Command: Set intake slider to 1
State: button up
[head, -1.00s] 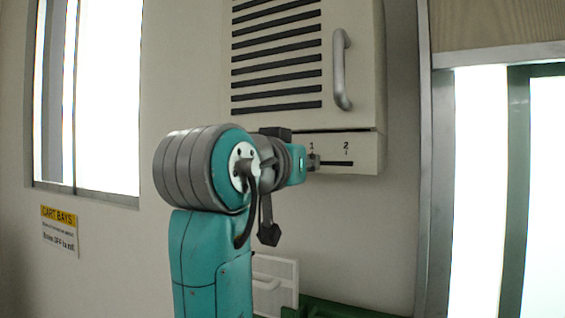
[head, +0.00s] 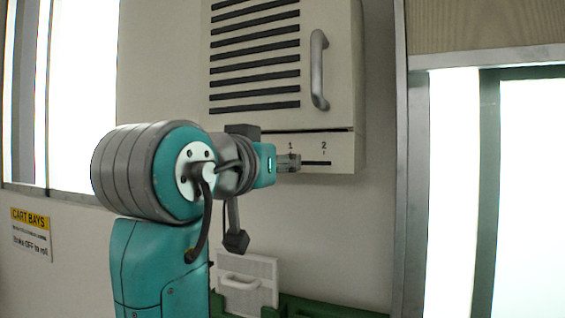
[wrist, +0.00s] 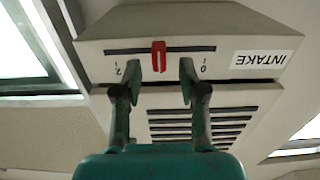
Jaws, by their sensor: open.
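The intake slider is a red knob (wrist: 159,52) on a dark horizontal slot (wrist: 190,49) in the cabinet's lower panel. The wrist view is upside down, with a 2 left and a 0 right. The knob stands near the slot's middle, between these marks; no 1 shows there. My gripper (wrist: 160,74) is open, one finger on each side of the knob's lower end, with gaps visible; depth contact cannot be told. In the head view my gripper (head: 289,163) is at the panel, just under the mark 1, and the knob is hidden.
The cabinet (head: 340,60) has dark louvres and a grey vertical handle (head: 318,70) above the panel. An INTAKE label (wrist: 265,59) sits beside the slot. A white handled panel (head: 247,285) and green structure (head: 320,306) are below. A metal-framed opening is at right.

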jog(key=v, duration=0.9)
jog(key=shift+s, duration=0.1)
